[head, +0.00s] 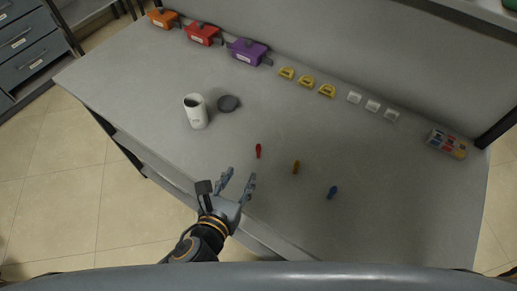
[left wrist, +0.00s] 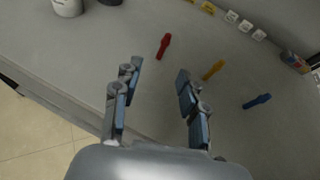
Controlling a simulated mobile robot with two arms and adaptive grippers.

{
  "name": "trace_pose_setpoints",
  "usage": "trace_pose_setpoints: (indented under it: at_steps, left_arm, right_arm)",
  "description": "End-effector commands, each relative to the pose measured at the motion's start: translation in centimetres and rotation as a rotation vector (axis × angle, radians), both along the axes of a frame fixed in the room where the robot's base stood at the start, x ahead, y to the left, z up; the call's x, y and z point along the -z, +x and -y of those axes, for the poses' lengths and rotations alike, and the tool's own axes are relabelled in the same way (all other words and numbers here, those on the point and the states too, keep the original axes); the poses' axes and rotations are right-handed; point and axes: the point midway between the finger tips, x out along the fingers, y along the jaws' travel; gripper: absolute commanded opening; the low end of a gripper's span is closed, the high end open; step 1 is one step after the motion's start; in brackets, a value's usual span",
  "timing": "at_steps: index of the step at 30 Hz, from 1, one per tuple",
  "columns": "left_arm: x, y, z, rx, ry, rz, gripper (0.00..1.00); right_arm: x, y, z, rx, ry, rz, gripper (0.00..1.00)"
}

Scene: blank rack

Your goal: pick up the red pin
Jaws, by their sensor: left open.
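The small red pin (head: 258,151) lies on the grey table, left of a yellow-orange pin (head: 296,167) and a blue pin (head: 332,192). My left gripper (head: 239,178) is open and empty near the table's front edge, with its fingers pointing toward the red pin and short of it. In the left wrist view the red pin (left wrist: 163,46) lies beyond and between the two open fingertips (left wrist: 158,72). The yellow pin (left wrist: 213,70) and blue pin (left wrist: 257,101) lie to the right there. My right gripper does not show.
Orange (head: 163,18), red (head: 204,34) and purple (head: 248,51) blocks, yellow pieces (head: 306,81) and white pieces (head: 372,106) line the back. A coloured box (head: 446,143) is at right.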

Motion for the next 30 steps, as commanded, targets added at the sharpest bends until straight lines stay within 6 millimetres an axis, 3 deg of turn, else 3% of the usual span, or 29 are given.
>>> trace_pose_setpoints:
  at_steps: [12,22,30]
  left_arm:
    - [2.5,6.0,2.4,0.021,0.029,0.018,0.42]
    - [3.7,8.2,3.3,0.020,0.027,0.015,0.42]
    - [5.3,11.1,4.6,0.021,0.028,0.015,0.42]
  right_arm:
    - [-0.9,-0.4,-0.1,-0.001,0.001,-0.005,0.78]
    - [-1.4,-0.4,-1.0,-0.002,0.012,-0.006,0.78]
    - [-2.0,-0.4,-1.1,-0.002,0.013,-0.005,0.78]
